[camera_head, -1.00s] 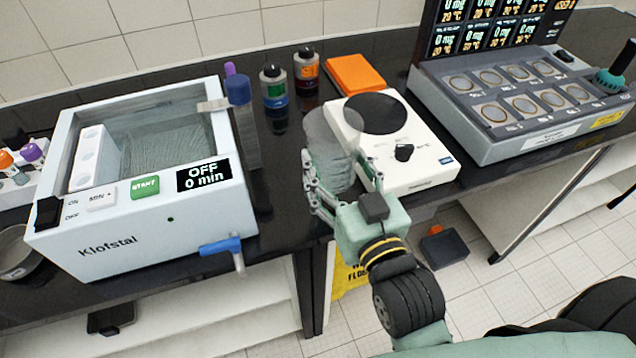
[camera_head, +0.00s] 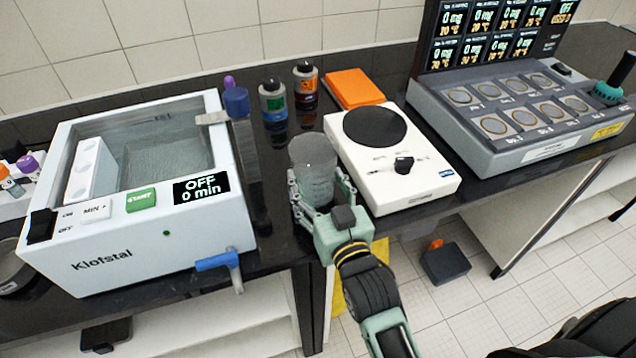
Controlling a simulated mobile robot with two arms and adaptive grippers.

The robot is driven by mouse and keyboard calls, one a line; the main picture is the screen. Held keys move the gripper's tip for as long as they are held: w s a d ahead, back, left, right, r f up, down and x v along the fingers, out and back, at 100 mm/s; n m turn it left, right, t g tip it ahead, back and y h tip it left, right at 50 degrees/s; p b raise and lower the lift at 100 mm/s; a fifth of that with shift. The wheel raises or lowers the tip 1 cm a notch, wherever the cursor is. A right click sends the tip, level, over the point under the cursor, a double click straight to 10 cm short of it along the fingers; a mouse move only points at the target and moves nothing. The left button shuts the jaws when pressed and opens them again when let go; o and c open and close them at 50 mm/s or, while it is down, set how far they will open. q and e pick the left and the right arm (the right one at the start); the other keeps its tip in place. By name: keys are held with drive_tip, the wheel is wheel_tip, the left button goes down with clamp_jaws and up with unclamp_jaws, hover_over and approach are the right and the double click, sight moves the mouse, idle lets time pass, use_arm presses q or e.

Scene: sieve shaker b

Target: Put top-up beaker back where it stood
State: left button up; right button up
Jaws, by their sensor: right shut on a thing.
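The top-up beaker (camera_head: 314,160) is clear and stands upright in the gap between the water bath and the white hotplate. My right gripper (camera_head: 321,201) is shut on its lower part, with fingers on both sides of it. The beaker is over the black bench top near the front edge. I cannot tell whether its base touches the bench, because the gripper hides it. My left gripper is not in view.
The white Klofstal water bath (camera_head: 110,262) stands to the left, showing OFF. The white hotplate (camera_head: 425,180) is close on the right. Two small bottles (camera_head: 272,100) and an orange block (camera_head: 355,88) are behind. A grey multi-station unit (camera_head: 520,110) stands further right.

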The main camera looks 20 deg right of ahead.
drive_tip(key=o, duration=1.7)
drive_tip(key=shift+f, duration=0.1)
drive_tip(key=shift+r, duration=0.25)
drive_tip(key=s+b, duration=0.1)
drive_tip(key=s, duration=1)
drive_tip(key=shift+d+f+b, duration=0.15)
drive_tip(key=shift+d+b, duration=0.05)
drive_tip(key=shift+b, duration=0.15)
drive_tip(key=shift+s, duration=0.55)
